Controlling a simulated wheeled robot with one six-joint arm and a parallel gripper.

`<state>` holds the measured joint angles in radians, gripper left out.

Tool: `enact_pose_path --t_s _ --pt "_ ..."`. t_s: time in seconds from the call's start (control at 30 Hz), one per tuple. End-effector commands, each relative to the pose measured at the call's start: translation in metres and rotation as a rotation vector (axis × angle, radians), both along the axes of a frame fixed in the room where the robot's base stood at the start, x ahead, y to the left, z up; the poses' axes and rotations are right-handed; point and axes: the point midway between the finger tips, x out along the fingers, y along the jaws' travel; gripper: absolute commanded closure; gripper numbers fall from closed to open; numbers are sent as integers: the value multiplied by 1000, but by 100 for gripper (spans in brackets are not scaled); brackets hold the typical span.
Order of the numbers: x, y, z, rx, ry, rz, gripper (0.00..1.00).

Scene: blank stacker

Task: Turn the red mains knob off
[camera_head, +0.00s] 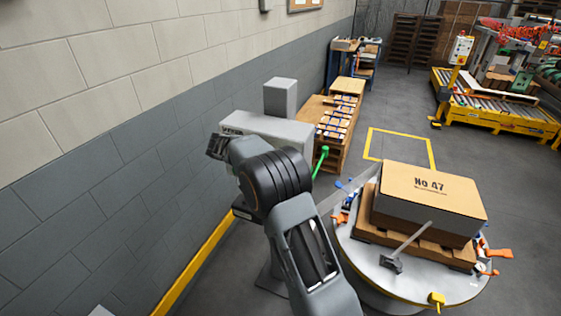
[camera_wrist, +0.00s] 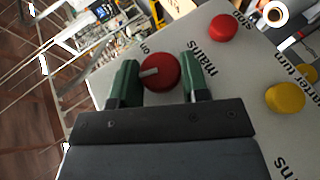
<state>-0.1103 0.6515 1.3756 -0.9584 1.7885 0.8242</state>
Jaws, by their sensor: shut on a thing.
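The red mains knob (camera_wrist: 168,80) is a round dial on a pale grey panel (camera_wrist: 232,72) in the wrist view. Its white pointer mark points left in the picture. The word "mains" is printed just right of it, and a short label lies above it. My gripper (camera_wrist: 160,76) has its two green fingers on either side of the knob, shut on it. In the head view my arm reaches to the grey machine (camera_head: 290,130) by the wall. The knob and my fingertips are hidden there.
A red button (camera_wrist: 223,27) and a yellow button (camera_wrist: 285,98) sit right of the knob on the panel. In the head view, a turntable (camera_head: 375,293) bearing a large carton (camera_head: 430,190) stands at the right. A brick wall (camera_head: 80,140) runs close along the left.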

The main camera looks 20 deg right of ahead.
Motion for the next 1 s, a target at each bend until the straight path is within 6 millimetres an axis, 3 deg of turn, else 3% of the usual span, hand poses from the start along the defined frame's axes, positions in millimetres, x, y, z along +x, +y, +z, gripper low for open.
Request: enact_pose_path --t_s 0.4,1.0 --pt "-1 2 -7 -145 177 -3 82" --pt "-1 2 -8 -182 216 -1 82"
